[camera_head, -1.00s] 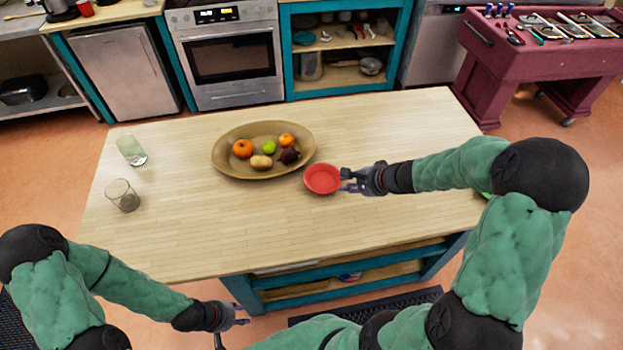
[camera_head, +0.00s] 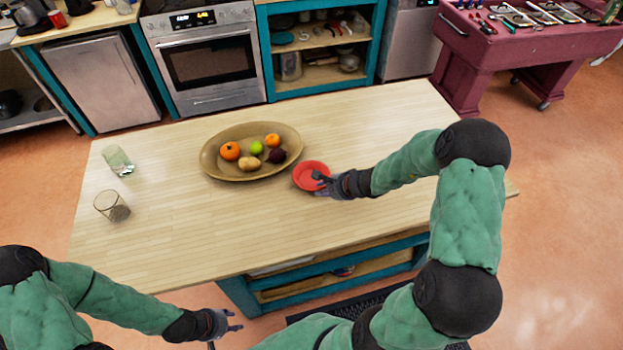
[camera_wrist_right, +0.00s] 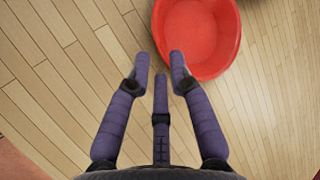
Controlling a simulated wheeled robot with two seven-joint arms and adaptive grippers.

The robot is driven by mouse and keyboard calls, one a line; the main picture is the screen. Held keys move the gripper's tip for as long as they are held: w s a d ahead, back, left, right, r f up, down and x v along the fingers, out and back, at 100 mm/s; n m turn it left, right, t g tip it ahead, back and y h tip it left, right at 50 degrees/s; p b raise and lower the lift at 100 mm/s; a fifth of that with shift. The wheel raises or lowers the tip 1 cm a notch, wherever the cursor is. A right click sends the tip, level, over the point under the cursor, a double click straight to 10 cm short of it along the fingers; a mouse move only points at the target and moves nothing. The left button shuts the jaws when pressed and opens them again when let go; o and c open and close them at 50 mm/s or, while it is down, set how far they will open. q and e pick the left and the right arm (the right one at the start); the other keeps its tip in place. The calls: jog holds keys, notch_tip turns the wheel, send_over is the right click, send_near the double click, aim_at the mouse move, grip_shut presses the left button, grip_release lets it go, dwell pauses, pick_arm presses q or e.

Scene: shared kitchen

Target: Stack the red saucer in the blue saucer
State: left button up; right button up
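The red saucer (camera_head: 307,170) lies on the wooden table, just right of the fruit platter. It also shows at the top of the right wrist view (camera_wrist_right: 200,25). My right gripper (camera_head: 322,181) is at its near right edge, with a finger overlapping the saucer in the picture. In the right wrist view my right gripper (camera_wrist_right: 160,62) has its fingers spread with nothing between them; one fingertip is at the saucer's rim, and contact is unclear. My left gripper (camera_head: 234,321) is open and empty, low in front of the table. I cannot make out a blue saucer.
The brown platter (camera_head: 212,163) holds several fruits and vegetables. A greenish glass (camera_head: 117,159) and a clear glass (camera_head: 112,206) stand at the table's left end. The table's middle front is clear. My right arm covers part of the table's right side.

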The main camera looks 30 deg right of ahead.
jog(key=x, duration=0.3)
jog(key=shift+w+a+f, duration=0.1)
jog(key=shift+a+f, duration=0.05)
grip_shut()
